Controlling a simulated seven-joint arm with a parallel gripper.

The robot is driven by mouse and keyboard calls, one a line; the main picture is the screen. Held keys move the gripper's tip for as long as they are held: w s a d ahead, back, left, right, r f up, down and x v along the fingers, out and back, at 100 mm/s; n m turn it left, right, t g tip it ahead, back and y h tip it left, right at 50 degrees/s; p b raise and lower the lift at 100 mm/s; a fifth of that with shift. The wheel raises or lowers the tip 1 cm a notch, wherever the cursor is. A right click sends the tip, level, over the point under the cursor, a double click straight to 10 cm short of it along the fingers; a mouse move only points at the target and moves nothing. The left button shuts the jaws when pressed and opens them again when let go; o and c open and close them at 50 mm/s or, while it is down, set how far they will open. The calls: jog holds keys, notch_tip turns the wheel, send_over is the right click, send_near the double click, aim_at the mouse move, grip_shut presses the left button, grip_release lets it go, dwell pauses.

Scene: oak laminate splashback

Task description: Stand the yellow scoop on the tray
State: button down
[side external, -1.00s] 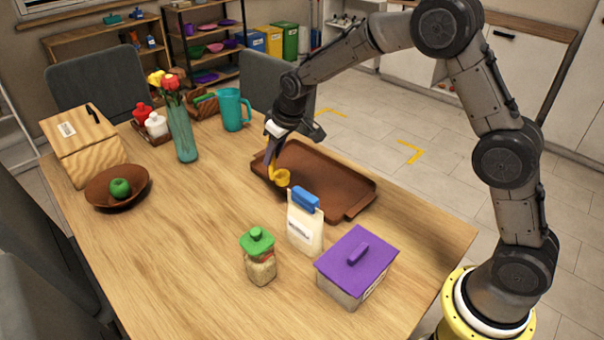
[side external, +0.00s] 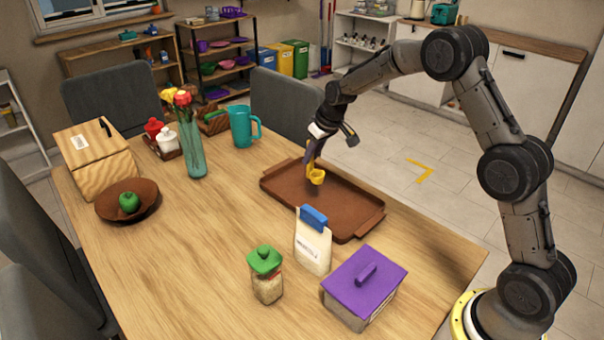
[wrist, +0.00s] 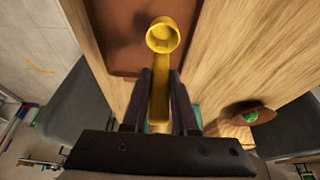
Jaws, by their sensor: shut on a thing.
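The yellow scoop (side external: 316,177) is held by my gripper (side external: 310,158), cup end lowest in the side view. In the wrist view the scoop's round cup (wrist: 163,36) points away from my gripper (wrist: 160,80), and its handle lies between the two dark fingers. The brown tray (side external: 345,218) lies flat on the table under the scoop. In the wrist view the tray (wrist: 112,60) shows behind the scoop, with a dark shadow on it. The scoop looks to be over the tray's left half; whether it touches the tray I cannot tell.
A white bag with a blue clip (side external: 313,245), a jar with a green lid (side external: 266,275) and a purple-lidded box (side external: 363,287) stand in front of the tray. A teal pitcher (side external: 242,127) and a flower vase (side external: 192,150) stand to its left. The tray is otherwise empty.

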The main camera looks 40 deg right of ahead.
jog(key=shift+w+d+r+x, duration=0.1)
jog(key=shift+w+d+x, duration=0.1)
jog(key=shift+x, duration=1.55)
jog(key=shift+w+d+r+x, duration=0.1)
jog(key=shift+w+x, duration=0.1)
jog(key=shift+x, duration=1.55)
jog(key=shift+w+d+r+x, duration=0.1)
jog(key=shift+w+x, duration=0.1)
jog(key=shift+x, duration=1.5)
jog(key=shift+f, duration=0.15)
jog(key=c, duration=0.7)
grip_release()
